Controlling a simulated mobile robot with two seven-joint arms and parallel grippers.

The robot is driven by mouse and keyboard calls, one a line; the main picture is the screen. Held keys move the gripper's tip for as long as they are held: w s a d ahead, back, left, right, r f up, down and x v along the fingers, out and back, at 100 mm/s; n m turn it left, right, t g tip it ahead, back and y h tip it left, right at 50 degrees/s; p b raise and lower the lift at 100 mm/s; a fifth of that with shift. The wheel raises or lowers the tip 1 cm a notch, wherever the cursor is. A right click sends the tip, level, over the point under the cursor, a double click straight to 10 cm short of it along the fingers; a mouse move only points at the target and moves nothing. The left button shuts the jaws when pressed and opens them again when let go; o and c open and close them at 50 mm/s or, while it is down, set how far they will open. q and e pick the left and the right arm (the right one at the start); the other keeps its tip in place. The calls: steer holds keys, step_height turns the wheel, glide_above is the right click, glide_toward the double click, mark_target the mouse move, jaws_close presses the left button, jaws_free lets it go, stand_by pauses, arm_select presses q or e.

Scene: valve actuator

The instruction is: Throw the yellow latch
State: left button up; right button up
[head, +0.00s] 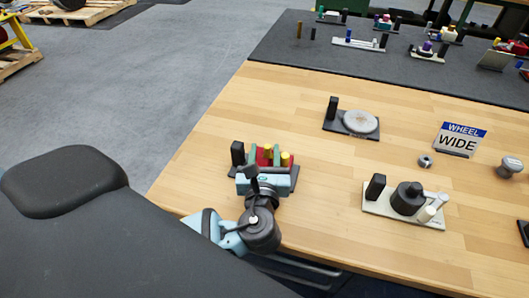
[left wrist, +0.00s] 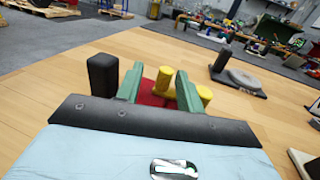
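The latch fixture has a dark base with a red block (head: 263,158) and yellow latch parts (head: 285,159) on it. It stands near the table's front left edge, with a black post (head: 237,153) at its left. My left gripper (head: 264,155) reaches over it with two green fingers apart. In the left wrist view, one yellow post (left wrist: 163,79) shows between the open fingers (left wrist: 158,88), and another yellow post (left wrist: 204,95) is just outside the right finger. I cannot tell whether the fingers touch the latch. The fixture's near side is hidden by the gripper. My right gripper is out of view.
A fixture with a round grey disc (head: 358,122) stands behind to the right. A pale fixture with a black knob (head: 408,198) is to the right. Bare wood (head: 310,200) lies between.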

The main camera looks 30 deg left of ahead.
arm_select(q)
steer(key=shift+v, duration=3.95)
steer(key=shift+f, duration=0.1)
